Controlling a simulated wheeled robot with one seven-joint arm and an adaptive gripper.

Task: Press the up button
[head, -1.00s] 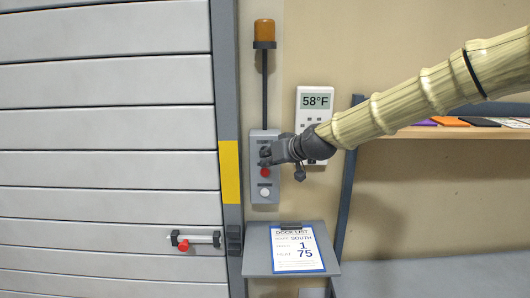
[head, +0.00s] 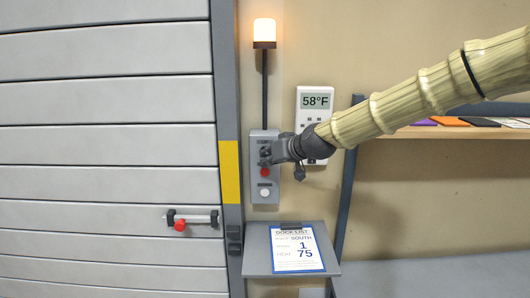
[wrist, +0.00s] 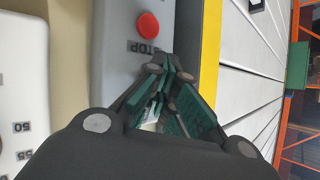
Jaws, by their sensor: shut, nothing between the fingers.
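The grey control box (head: 265,195) hangs on the wall beside the door frame. It has a red button (head: 265,172) in the middle and a white button (head: 265,192) at the bottom. My gripper (head: 266,156) is shut and empty, with its tips at the upper part of the box, over the place above the red button. It hides whatever button is there, so I cannot see the up button itself. In the wrist view the shut fingers (wrist: 172,75) lie against or very near the box face, beside the red button marked STOP (wrist: 148,24).
The slatted door (head: 105,105) with a red-knobbed latch (head: 180,224) stands at left. An amber beacon (head: 264,33) is lit above the box. A thermostat (head: 316,102) is right of the box, behind my arm. A shelf with a dock list (head: 298,250) juts out below.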

